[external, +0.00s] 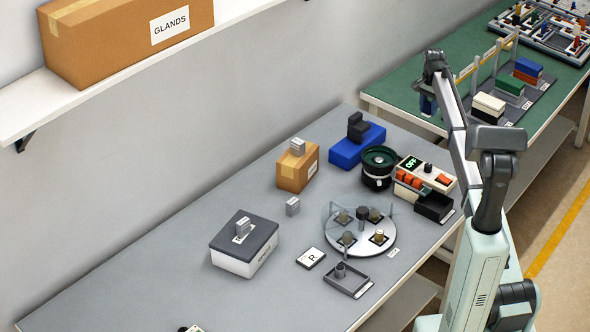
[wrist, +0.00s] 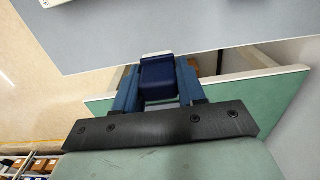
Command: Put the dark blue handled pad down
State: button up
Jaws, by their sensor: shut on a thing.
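My gripper (external: 428,108) hangs near the left edge of the green table, by the far end of the grey bench. In the wrist view my gripper (wrist: 158,84) is shut, its two blue fingers on either side of a dark blue block (wrist: 157,72). I take the block to be the dark blue handled pad; the fingers partly hide it and its handle does not show clearly. It is held in the air, over the gap between the bench and the green table. In the external view it can hardly be told from the fingers.
The grey bench (external: 130,262) holds a blue box with a black handled piece (external: 366,145), a round dark feeder (external: 378,165), a control box (external: 425,175) and a glass-covered disc (external: 375,240). The green table (external: 400,88) carries a rack of coloured blocks (external: 509,90).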

aim_at(427, 115)
notch_tip(427, 115, down, 16)
jog(key=shift+r, duration=0.1)
dwell(0.6)
jog(key=shift+f, duration=0.2)
jog(key=o, duration=1)
jog(key=shift+o, duration=0.2)
notch_tip(427, 115, up, 12)
jog(key=shift+r, duration=0.15)
